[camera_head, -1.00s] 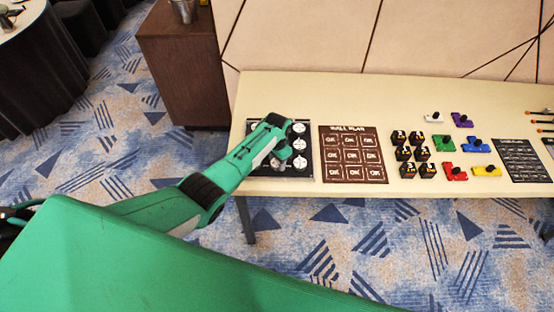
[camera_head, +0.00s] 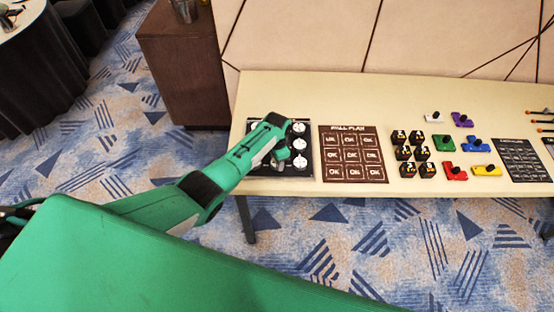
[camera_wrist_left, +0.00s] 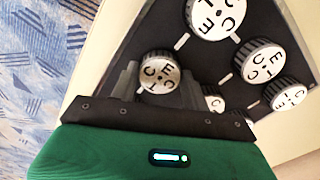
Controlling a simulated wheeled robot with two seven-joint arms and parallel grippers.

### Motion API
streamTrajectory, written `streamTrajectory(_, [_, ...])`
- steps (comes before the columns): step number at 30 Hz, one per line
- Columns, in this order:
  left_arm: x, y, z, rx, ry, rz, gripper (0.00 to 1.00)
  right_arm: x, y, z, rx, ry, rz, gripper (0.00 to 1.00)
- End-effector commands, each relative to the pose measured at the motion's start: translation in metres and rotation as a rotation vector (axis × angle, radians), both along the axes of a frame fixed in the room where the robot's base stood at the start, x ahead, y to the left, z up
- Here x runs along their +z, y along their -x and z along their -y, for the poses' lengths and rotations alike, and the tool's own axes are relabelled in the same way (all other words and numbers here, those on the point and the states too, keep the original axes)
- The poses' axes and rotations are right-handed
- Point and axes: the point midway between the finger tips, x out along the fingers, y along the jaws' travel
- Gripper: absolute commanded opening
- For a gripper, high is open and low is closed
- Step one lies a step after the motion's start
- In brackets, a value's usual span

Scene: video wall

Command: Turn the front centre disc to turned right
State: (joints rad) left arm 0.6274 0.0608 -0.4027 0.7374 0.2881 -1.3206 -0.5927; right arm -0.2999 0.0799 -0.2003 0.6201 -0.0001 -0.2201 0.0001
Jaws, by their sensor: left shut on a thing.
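The black board (camera_head: 308,184) of white-topped discs lies on the table's left end. My left gripper (camera_head: 281,157) reaches down over its front middle and hides much of the disc there. In the left wrist view, my left gripper (camera_wrist_left: 160,90) has a finger on each side of the front centre disc (camera_wrist_left: 160,70) and is shut on it. This disc has a white top with black letters and a dark ribbed rim. Other lettered discs (camera_wrist_left: 218,16) stand beside it on the board. My right gripper is not in view.
A brown plan card (camera_head: 353,181) lies right of the board. Several black blocks (camera_head: 403,153) and coloured pieces (camera_head: 443,143) stand farther right. A dark card (camera_head: 521,158) lies beyond them. A brown cabinet (camera_head: 180,70) stands behind left.

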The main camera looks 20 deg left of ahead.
Motion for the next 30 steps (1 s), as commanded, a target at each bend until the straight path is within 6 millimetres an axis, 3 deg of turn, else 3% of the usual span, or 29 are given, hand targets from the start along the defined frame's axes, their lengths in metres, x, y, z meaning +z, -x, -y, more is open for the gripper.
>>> streamTrajectory(1, [0.001, -0.001, 0.0, 0.0, 0.0, 0.001, 0.51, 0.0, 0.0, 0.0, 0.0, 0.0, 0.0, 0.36])
streamTrajectory(4, [0.001, -0.001, 0.0, 0.001, 0.0, 0.001, 0.69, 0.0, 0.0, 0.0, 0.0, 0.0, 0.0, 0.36])
streamTrajectory(17, [0.007, -0.001, 0.0, 0.001, 0.001, 0.002, 0.69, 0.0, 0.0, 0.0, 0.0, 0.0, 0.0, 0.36])
streamTrajectory(30, [0.076, -0.001, 0.0, 0.0, 0.002, 0.004, 0.69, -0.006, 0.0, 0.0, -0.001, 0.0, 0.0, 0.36])
